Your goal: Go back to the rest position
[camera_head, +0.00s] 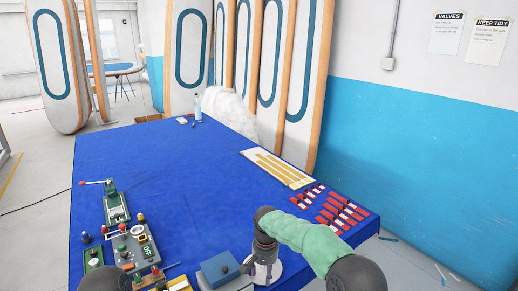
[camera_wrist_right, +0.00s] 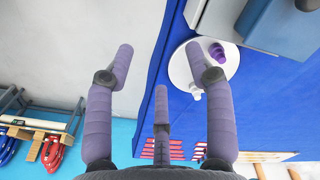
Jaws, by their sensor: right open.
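My right gripper (camera_head: 264,264) is at the front edge of the blue table (camera_head: 160,165) in the head view, below my green-sleeved arm. In the right wrist view its purple-grey fingers (camera_wrist_right: 160,70) are spread wide with nothing between them. A white round plate (camera_wrist_right: 182,72) with a small purple part (camera_wrist_right: 217,52) lies on the table beyond the fingers, partly hidden by one of them. I cannot tell how far the fingers are above it.
A blue-grey box (camera_head: 219,269) stands left of the right gripper. Devices with knobs and levers (camera_head: 132,247) crowd the front left. Red-and-white strips (camera_head: 340,212) and a pale board (camera_head: 277,168) lie to the right. A bottle (camera_head: 197,108) stands far back. The table's middle is clear.

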